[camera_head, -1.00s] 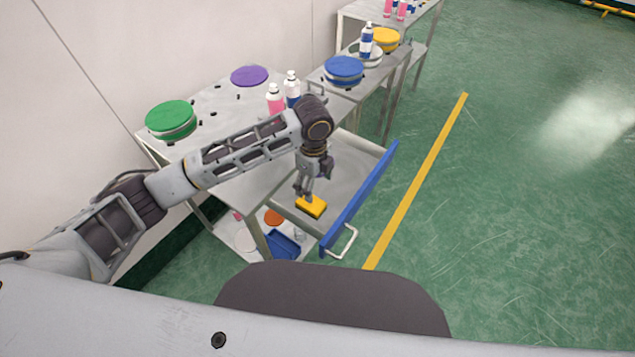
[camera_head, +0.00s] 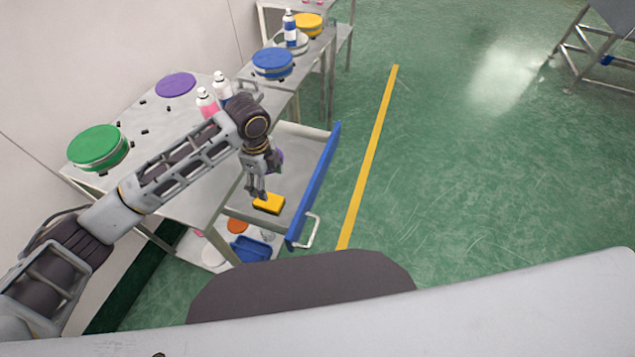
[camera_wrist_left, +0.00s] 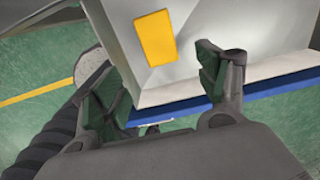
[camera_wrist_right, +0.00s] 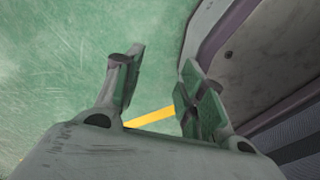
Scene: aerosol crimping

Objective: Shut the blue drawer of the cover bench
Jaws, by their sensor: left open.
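The drawer with the blue front (camera_head: 316,190) is pulled out from the grey bench (camera_head: 185,195), and a pale bar handle (camera_head: 311,234) sticks out from its front. A yellow block (camera_head: 268,203) lies inside the drawer. My left gripper (camera_head: 257,192) is open and empty over the drawer, close to the block in the head view. In the left wrist view the yellow block (camera_wrist_left: 156,38) and part of the blue front (camera_wrist_left: 240,102) show beyond the fingers. My right gripper (camera_wrist_right: 160,68) is open and empty over green floor; the head view does not show it.
Green (camera_head: 98,147), purple (camera_head: 176,84) and blue (camera_head: 272,62) round lids and several bottles stand on the benches along the wall. A blue tray (camera_head: 251,249) lies on the lower shelf.

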